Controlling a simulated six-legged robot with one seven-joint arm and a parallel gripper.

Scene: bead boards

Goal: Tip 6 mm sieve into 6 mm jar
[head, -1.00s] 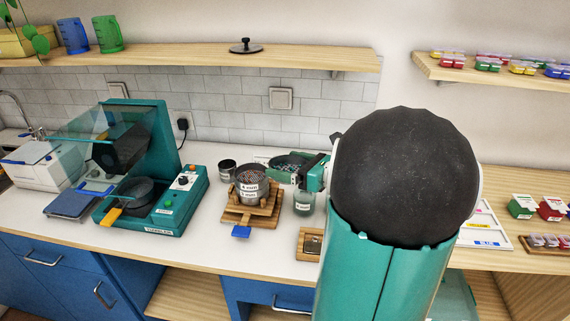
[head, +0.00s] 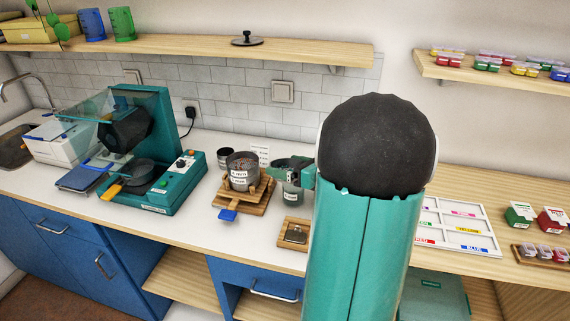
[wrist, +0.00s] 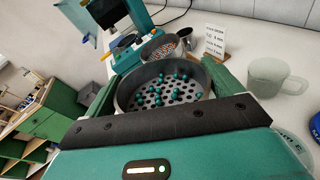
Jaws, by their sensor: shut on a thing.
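My gripper (wrist: 158,74) is shut on a round grey sieve (wrist: 146,97) with a perforated floor, its two green fingers on either side of the rim. Several teal beads (wrist: 178,90) lie on its floor. The sieve looks roughly upright. In the head view my gripper (head: 304,172) is just left of my arm, and the held sieve (head: 284,163) is partly hidden. A clear jar with a white label (head: 292,196) stands below and close by. I cannot read the sizes on the jars.
Another sieve stack (head: 242,172) sits on a wooden stand (head: 228,200) to the left, with a small dark cup (head: 225,154) behind it. A lettered card (wrist: 215,36) stands beyond the sieve. A wooden tray (head: 283,238) lies in front. A teal machine (head: 170,190) is farther left.

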